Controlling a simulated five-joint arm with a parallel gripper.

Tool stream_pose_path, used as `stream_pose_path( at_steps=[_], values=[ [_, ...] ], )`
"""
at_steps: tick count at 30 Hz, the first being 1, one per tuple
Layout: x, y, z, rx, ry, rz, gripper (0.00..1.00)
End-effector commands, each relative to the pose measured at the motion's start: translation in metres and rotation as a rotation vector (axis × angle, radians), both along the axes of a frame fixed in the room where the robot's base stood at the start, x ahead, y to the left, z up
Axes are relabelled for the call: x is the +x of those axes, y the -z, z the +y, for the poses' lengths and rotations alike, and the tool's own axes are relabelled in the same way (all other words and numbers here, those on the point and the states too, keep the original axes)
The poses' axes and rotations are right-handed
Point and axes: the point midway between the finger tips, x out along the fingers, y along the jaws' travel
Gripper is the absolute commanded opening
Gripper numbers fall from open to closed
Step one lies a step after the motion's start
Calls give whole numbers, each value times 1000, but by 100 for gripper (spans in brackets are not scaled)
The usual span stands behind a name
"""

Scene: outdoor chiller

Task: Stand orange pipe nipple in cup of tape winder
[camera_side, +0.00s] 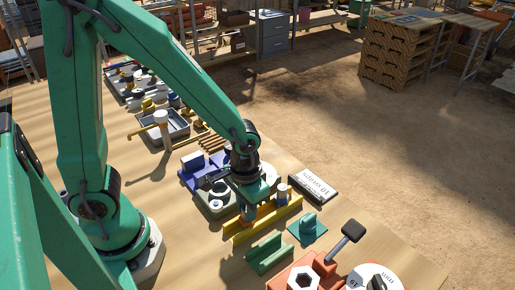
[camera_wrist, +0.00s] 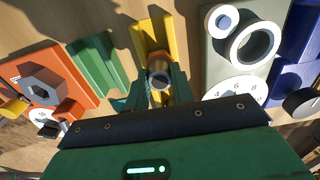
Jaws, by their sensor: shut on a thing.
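My gripper (camera_side: 248,207) is shut on the orange pipe nipple (camera_side: 251,214), low over the yellow channel (camera_side: 235,237). In the wrist view my gripper (camera_wrist: 160,88) has the nipple (camera_wrist: 160,66) between its fingers, its round open end facing the camera. Whether the nipple still touches the channel (camera_wrist: 150,28) cannot be told. A grey-green unit, seemingly the tape winder (camera_side: 215,211), stands just left of my gripper in the side view. In the wrist view it (camera_wrist: 214,78) is on the right, with a large white-rimmed round cup (camera_wrist: 247,43), a smaller ring and a numbered white dial.
A blue block (camera_side: 193,163) adjoins the winder. A green channel (camera_side: 268,254), a teal block (camera_side: 307,228), a labelled plate (camera_side: 313,187) and an orange hex fixture (camera_side: 302,279) are close by. Trays of parts lie behind.

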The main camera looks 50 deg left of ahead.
Motion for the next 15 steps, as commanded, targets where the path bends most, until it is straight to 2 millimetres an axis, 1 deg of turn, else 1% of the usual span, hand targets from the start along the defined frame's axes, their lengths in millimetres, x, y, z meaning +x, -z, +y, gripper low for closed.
stream_pose_path(
  at_steps=[8, 15],
  values=[
    [1, -6, 0, -1, 0, -3, 0],
    [1, -22, 0, -1, 0, -4, 0]
  ],
)
